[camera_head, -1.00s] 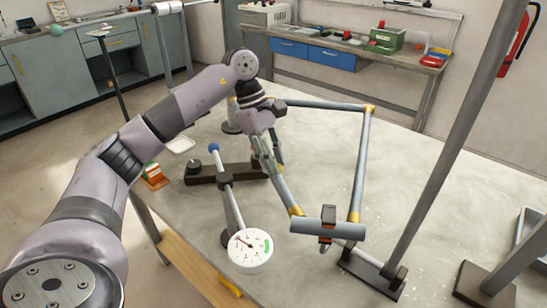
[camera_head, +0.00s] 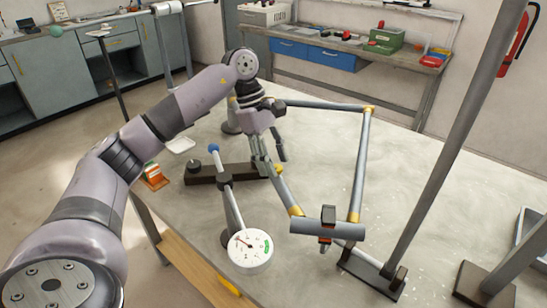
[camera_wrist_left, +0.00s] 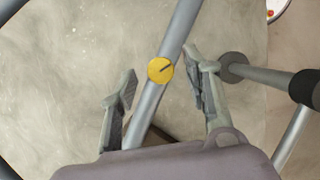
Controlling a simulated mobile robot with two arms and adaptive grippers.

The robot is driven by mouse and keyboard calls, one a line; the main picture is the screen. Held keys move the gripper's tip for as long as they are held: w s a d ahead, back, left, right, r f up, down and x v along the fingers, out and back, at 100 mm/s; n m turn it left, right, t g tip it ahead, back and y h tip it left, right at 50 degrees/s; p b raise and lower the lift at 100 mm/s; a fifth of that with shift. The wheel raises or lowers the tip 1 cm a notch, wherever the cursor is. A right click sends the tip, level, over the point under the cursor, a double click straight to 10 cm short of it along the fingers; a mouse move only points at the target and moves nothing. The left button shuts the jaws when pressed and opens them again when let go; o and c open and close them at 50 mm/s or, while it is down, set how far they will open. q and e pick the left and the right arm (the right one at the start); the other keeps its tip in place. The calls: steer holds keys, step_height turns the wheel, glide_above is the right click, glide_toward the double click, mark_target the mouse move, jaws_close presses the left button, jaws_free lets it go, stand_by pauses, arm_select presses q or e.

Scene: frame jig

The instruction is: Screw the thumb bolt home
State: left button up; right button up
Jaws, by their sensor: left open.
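In the head view my left gripper (camera_head: 272,165) points down over the left side of the tube frame (camera_head: 364,165), which has yellow joints. My right gripper is not in view.
A dial gauge (camera_head: 250,251) on a post with a blue knob (camera_head: 213,148) stands just in front of the gripper. A dark bar (camera_head: 205,175) lies beneath. A tall grey post (camera_head: 455,150) rises at right. The table inside the frame is clear.

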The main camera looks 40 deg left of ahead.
arm_select(q)
steer(key=v, duration=1.2)
